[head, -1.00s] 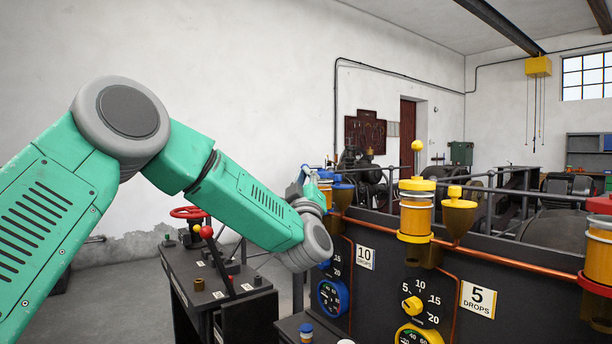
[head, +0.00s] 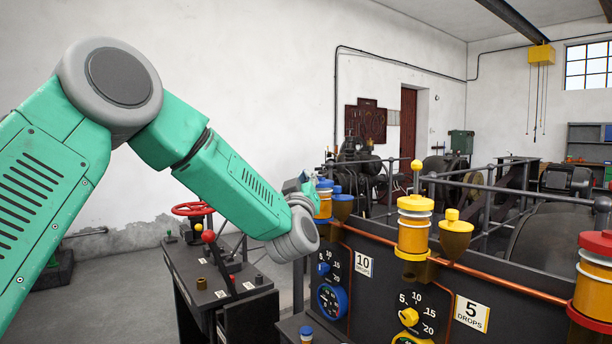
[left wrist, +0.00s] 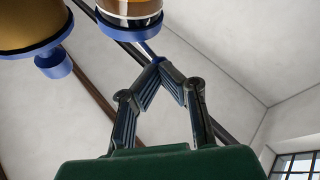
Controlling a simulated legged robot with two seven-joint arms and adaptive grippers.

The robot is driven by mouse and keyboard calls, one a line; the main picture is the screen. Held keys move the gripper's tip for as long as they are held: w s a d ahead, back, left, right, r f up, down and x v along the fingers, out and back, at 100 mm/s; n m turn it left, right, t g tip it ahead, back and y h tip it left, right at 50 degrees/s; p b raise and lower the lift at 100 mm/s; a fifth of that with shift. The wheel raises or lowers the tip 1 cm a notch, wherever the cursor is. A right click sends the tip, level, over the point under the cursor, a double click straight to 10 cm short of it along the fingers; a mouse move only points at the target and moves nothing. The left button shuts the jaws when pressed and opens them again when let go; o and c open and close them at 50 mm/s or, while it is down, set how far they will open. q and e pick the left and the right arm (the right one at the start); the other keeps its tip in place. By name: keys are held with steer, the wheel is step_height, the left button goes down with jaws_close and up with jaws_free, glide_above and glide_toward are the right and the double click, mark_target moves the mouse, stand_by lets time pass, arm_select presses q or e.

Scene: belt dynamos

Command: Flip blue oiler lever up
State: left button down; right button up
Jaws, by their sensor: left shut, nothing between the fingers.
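The blue oiler (head: 323,200) has a blue cap and an amber glass and stands at the far left of the dark panel. My left gripper (head: 306,183) is beside its top, small and partly hidden by my wrist in the head view. In the left wrist view the gripper (left wrist: 160,65) is shut, its fingertips together just by the oiler's blue-rimmed glass (left wrist: 130,22). My right gripper is not in view.
A blue-topped cup (head: 342,203) stands right of the blue oiler. A yellow oiler (head: 414,228) with an upright ball lever and a red oiler (head: 594,275) stand further right. A copper pipe (head: 500,282) runs along the panel. A control stand (head: 232,282) is below my arm.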

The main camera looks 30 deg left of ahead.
arm_select(q)
steer(key=w+d+r+m+g+h+p, duration=0.1)
steer(key=w+r+m+g+h+p, duration=0.2)
steer(key=p, duration=1.1)
step_height(320, 180, up, 2)
steer(key=m, duration=0.2)
steer(key=shift+d+m+g+p, duration=0.25)
steer(key=shift+m+g+p, duration=0.05)
steer(key=shift+m+g, duration=0.1)
steer(key=shift+a+r, duration=0.1)
